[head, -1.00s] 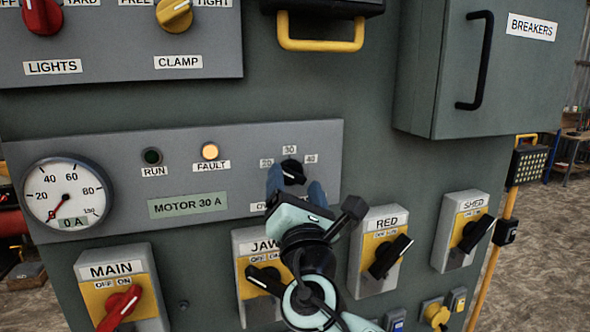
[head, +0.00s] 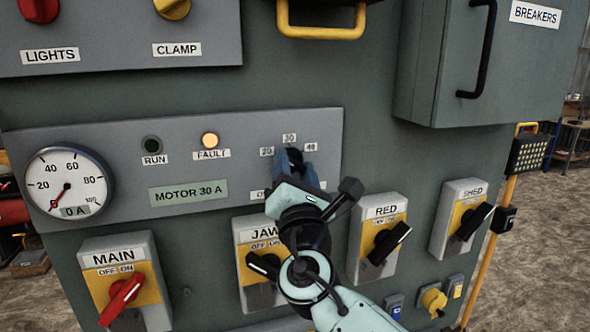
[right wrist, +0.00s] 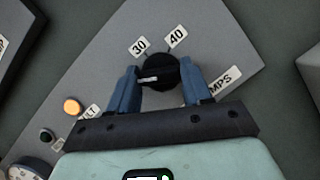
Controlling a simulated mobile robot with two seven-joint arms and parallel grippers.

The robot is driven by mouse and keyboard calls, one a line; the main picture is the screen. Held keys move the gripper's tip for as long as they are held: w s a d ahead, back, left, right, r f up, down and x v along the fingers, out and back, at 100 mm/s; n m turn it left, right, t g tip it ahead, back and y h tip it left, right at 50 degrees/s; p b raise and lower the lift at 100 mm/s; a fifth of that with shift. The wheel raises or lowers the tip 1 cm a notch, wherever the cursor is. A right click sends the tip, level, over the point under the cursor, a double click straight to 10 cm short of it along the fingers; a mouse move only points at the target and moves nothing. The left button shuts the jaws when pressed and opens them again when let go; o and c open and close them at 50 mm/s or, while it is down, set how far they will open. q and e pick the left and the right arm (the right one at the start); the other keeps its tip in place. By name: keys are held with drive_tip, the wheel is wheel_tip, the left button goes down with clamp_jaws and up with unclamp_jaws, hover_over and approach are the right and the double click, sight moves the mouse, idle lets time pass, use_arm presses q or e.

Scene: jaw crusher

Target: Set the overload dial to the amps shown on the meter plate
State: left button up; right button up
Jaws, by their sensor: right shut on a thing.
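The overload dial (right wrist: 161,71) is a black knob on the grey panel, with 20, 30 and 40 labels around it in the head view. My right gripper (right wrist: 157,84) is shut on it, one blue finger on each side. In the right wrist view, the knob's white mark lies on its left part, left of the line to the 30 label (right wrist: 140,46); the 20 label is hidden there. The plate (head: 188,193) reads MOTOR 30 A. The round meter (head: 67,184) beside it reads 0 A. My left gripper is not in view.
The amber FAULT lamp (head: 210,140) looks lit; the RUN lamp (head: 152,145) is dark. Below the panel stand the MAIN (head: 124,290), JAW (head: 263,262), RED (head: 385,240) and SHED (head: 465,222) switches, close under my right arm. The breaker box (head: 430,60) juts out upper right.

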drive_tip(key=m+h, duration=0.1)
drive_tip(key=m, duration=0.2)
drive_tip(key=m+g+h, duration=0.1)
drive_tip(key=m+h, duration=0.1)
drive_tip(key=m, duration=0.1)
drive_tip(key=shift+a+r+m, duration=0.1)
drive_tip(key=shift+m, duration=0.2)
drive_tip(key=m+g, duration=0.1)
drive_tip(key=m, duration=0.1)
drive_tip(key=shift+r+m+p, duration=0.1)
drive_tip(key=shift+m+p, duration=0.25)
drive_tip(key=shift+m, duration=0.05)
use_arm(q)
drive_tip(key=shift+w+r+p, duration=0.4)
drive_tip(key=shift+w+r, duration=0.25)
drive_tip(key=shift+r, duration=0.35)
use_arm(e)
drive_tip(key=shift+m+g+h, duration=0.4)
drive_tip(key=shift+m+g, duration=0.4)
drive_tip(key=shift+m, duration=1)
drive_tip(key=o, duration=1.1)
drive_tip(key=shift+c, duration=0.2)
drive_tip(key=shift+s, duration=0.1)
